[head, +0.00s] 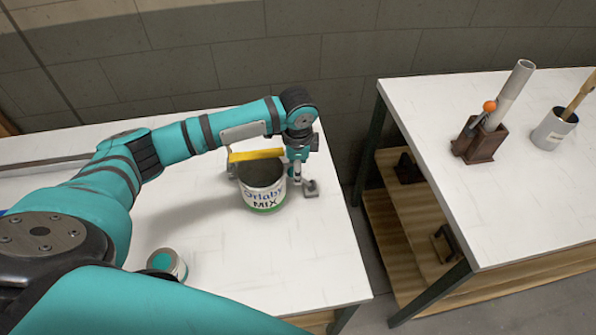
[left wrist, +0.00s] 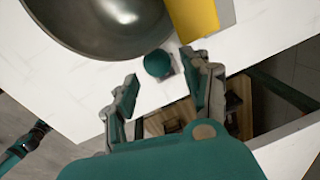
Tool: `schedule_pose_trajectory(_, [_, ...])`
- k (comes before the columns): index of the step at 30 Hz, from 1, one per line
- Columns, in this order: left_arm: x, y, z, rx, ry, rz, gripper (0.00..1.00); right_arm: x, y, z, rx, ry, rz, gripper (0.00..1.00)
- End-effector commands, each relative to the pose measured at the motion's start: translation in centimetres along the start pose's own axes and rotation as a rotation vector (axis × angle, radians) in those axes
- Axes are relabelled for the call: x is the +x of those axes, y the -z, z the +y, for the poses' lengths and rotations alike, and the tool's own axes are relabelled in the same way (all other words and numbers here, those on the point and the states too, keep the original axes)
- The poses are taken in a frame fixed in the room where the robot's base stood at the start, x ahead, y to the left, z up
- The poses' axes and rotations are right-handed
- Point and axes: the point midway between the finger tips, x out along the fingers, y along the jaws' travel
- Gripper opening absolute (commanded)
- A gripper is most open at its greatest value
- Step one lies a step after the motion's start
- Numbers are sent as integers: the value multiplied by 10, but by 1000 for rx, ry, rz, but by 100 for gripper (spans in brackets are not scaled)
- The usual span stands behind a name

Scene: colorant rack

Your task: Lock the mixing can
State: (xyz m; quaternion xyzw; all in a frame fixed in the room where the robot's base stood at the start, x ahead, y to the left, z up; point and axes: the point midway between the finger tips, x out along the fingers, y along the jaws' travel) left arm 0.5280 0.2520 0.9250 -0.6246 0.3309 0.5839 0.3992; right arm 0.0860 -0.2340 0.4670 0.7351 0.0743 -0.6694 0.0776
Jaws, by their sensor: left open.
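The mixing can (head: 264,198), a pale open tub marked MIX with a green lower band, stands upright on the white table. In the left wrist view its dark hollow inside (left wrist: 105,20) fills the upper left. A yellow bar (head: 255,155) lies by the can's top rim; it also shows in the left wrist view (left wrist: 193,18). A round teal knob (left wrist: 158,63) sits beside the can, beyond my fingertips. My left gripper (head: 303,182) is at the can's right side, open and empty, its two fingers (left wrist: 165,90) apart.
A small can with a teal top (head: 167,264) stands nearer on the same table (head: 290,270). Across a gap, a second table (head: 500,210) holds a brown holder (head: 479,145) with a grey tube, and a grey cup (head: 553,130). The table's front right is clear.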

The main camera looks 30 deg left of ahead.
Motion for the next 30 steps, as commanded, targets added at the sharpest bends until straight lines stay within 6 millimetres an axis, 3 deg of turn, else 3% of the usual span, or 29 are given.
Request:
schedule_pose_trajectory(6, [27, 0, 0, -1, -1, -1, 49, -3, 0, 3, -1, -4, -1, 75])
schedule_pose_trajectory(18, [34, 0, 0, 0, 1, 0, 48, -3, 0, 3, -1, -4, -1, 75])
schedule_pose_trajectory(27, [34, 0, 0, 0, 1, 0, 9, -3, 0, 3, -1, -4, -1, 75])
schedule_pose_trajectory(30, [34, 0, 0, 0, 1, 0, 0, -3, 0, 3, 0, -3, -1, 75])
